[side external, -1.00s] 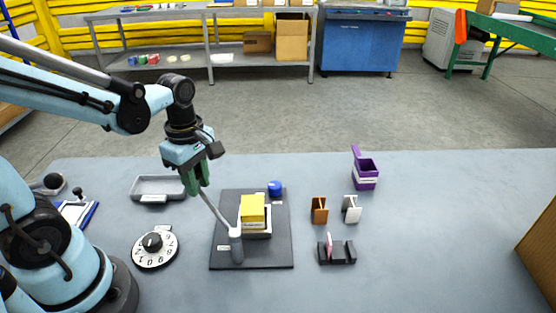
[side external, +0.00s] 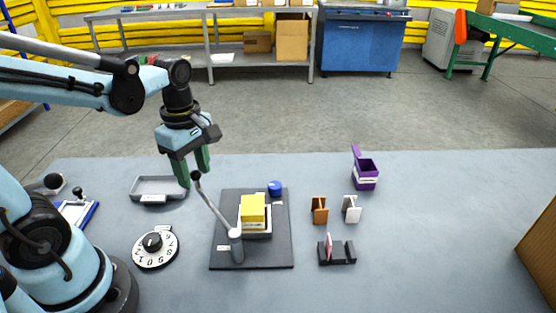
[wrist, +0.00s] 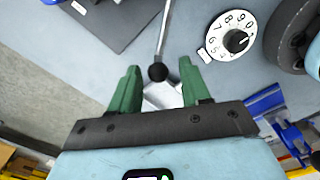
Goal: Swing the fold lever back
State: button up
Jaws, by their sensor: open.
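The fold lever (side external: 214,213) is a grey rod with a dark ball knob at its tip. It rises from a pivot on a dark base plate (side external: 225,257) and leans to the upper left. My gripper (side external: 194,171) is open, with green fingers, just above and behind the knob in the side view. In the wrist view, the lever (wrist: 163,38) runs down to its knob, which lies in line with the gap between the fingertips of my gripper (wrist: 158,72). Nothing is held. A yellow block (side external: 252,209) sits in a white holder on the plate.
A blue round knob (side external: 274,188) stands at the plate's back. A grey tray (side external: 146,194) and a numbered dial (side external: 155,247) are left of the plate. Small brown and white pieces, a black rack (side external: 337,253) and a purple box (side external: 365,173) stand to the right.

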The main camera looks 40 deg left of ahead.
notch_tip(320, 180, up, 9)
dwell(0.5)
jog(key=shift+w+d+f+m+t, duration=0.15)
jog(key=shift+f+m+t, duration=0.1)
jog(key=shift+m, duration=0.35)
jog(key=shift+s+d+f+m+t, duration=0.15)
jog(key=shift+f+m, duration=0.1)
jog(key=shift+m, duration=0.35)
jog(key=w+d+f+m+t, duration=0.2)
jog(key=m+t, duration=0.4)
jog(key=m, duration=1.2)
notch_tip(320, 180, down, 3)
jog(key=shift+d+r, duration=0.2)
jog(key=shift+d, duration=0.4)
jog(key=shift+w, duration=0.1)
